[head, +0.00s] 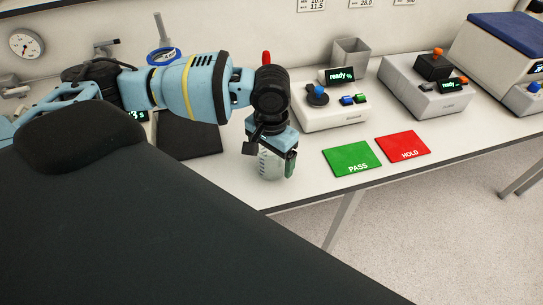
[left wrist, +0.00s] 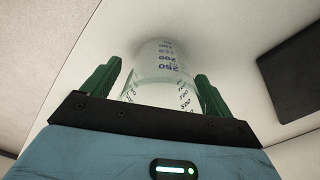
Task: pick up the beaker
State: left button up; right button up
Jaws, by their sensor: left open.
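The clear glass beaker (head: 268,165) with printed volume marks stands on the white bench near its front edge. In the head view my left gripper (head: 277,160) is above it, pointing down, and hides its upper part. In the left wrist view the beaker (left wrist: 160,75) lies between the two green fingers of my left gripper (left wrist: 152,92). The fingers are open, one on each side of the beaker, with a small gap visible on the left. My right gripper is not in view.
A green PASS mat (head: 351,159) and a red HOLD mat (head: 403,146) lie to the right. Instruments with ready displays (head: 335,110) stand behind them. A dark pad (head: 190,141) lies left of the beaker. The bench's front edge is close.

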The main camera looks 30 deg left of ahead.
pick_arm(q)
jog(key=c, duration=1.1)
jog(key=shift+r, duration=0.1)
